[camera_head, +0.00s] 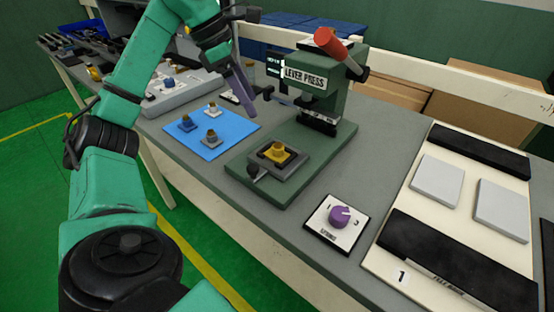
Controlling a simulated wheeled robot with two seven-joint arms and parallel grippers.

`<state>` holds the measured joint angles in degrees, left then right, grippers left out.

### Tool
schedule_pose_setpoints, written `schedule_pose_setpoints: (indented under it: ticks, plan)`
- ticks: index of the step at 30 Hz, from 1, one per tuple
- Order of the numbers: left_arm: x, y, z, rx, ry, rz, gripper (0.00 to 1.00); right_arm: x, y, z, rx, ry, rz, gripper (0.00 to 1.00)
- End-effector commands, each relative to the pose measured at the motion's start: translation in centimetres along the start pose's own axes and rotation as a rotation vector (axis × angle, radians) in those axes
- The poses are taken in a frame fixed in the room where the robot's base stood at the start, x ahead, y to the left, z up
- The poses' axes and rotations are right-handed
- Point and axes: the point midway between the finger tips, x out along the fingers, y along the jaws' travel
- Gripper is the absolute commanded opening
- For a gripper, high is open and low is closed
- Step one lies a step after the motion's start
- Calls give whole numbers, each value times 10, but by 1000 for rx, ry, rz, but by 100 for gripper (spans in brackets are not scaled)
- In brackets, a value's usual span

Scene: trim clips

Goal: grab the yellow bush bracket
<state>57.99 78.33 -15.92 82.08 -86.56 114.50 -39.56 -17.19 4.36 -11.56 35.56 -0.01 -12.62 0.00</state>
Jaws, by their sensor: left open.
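The yellow bush bracket (277,153) sits in the dark fixture (284,170) on the green base of the lever press (316,90). A yellowish round bush stands up from its square base. My left gripper (258,98) is open and empty above the bench, between the blue mat and the press column. It is up and to the left of the bracket and apart from it. One finger shows as a long purple-grey piece; the other is only partly visible. My right gripper is not in view.
A blue mat (222,147) holds a blue, a white and a grey bracket. The press has a red-knobbed lever (330,42). A purple dial (340,216) and a cream board (408,250) with grey pads lie to the right. Bare bench lies between dial and press.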

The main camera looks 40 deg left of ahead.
Motion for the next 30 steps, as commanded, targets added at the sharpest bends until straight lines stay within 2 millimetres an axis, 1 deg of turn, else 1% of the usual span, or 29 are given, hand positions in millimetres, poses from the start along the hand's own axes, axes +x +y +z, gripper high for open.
schedule_pose_setpoints:
  ticks: [1,2,6,9,14,19,22,27,28,29,30]
  plan:
    - [12,0,-2,0,4,-3,75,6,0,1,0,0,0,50]
    - [19,0,-2,0,4,-3,75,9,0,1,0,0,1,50]
    - [58,-1,-2,1,5,-5,75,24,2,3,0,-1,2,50]
    - [77,0,0,1,2,-3,75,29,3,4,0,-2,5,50]
    - [95,0,2,0,1,-3,75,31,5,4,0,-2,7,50]
    - [128,2,3,1,2,-4,75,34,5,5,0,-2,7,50]
    - [137,3,4,0,0,-2,75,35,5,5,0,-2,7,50]
    - [137,3,4,0,-1,-1,75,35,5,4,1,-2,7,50]
    - [137,3,4,0,-1,-1,71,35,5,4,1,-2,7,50]
    - [137,3,4,0,-1,-1,60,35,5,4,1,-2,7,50]
    - [137,3,4,0,-1,-1,44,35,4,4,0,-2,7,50]
